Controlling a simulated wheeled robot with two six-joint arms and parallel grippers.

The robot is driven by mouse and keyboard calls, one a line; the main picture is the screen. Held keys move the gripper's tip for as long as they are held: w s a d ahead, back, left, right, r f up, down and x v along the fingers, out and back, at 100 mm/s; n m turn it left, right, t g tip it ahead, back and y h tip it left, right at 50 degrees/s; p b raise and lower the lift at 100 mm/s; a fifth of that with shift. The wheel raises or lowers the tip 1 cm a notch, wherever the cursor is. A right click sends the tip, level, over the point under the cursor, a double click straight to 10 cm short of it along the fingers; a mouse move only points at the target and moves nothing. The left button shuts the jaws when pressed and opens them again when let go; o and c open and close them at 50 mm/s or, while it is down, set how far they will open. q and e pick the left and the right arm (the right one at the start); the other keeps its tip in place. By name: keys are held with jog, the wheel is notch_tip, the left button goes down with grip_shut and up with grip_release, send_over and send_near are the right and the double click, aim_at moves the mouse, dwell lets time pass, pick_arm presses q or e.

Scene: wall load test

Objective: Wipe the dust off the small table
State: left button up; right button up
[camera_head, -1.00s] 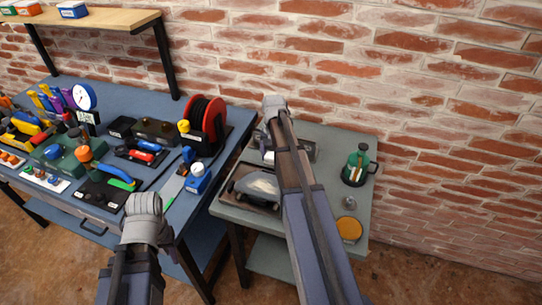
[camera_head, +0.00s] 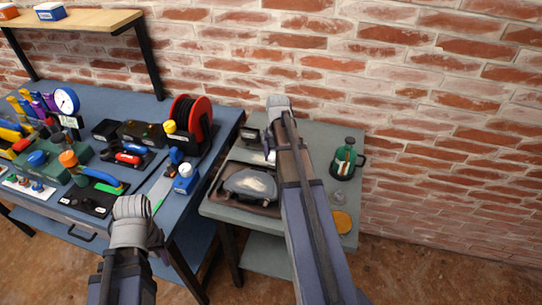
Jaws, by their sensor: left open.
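The small grey-green table (camera_head: 318,136) stands against the brick wall, right of the blue workbench. On it are a dark tray with a rounded grey object (camera_head: 249,185), a green mug-like holder (camera_head: 346,160) with a dark handle, a small grey knob-like piece (camera_head: 338,197) and a yellow-orange disc (camera_head: 342,221). I cannot make out dust or a cloth. My left gripper (camera_head: 130,208) is open in front of the blue bench's right end, apart from the small table. My right arm reaches over the small table and hides its middle; its end (camera_head: 278,104) is by the back edge, its jaws unclear.
The blue workbench (camera_head: 100,235) at left is crowded with tools, a red cable reel (camera_head: 190,115), a round gauge (camera_head: 66,100) and a blue-white bottle (camera_head: 186,178). A wooden shelf (camera_head: 85,22) stands above it. The brick wall closes off the back.

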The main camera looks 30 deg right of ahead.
jog(key=shift+s+d, duration=0.15)
jog(key=shift+s+d+f, duration=0.1)
jog(key=shift+s+d, duration=0.85)
jog(key=shift+s, duration=0.25)
jog(key=shift+d, duration=0.1)
jog(key=shift+w+a, duration=1.2)
jog(key=shift+w, duration=0.1)
jog(key=shift+w+a, duration=0.1)
jog(key=shift+w+a, duration=1)
jog(key=shift+w, duration=0.2)
jog(key=shift+w, duration=0.1)
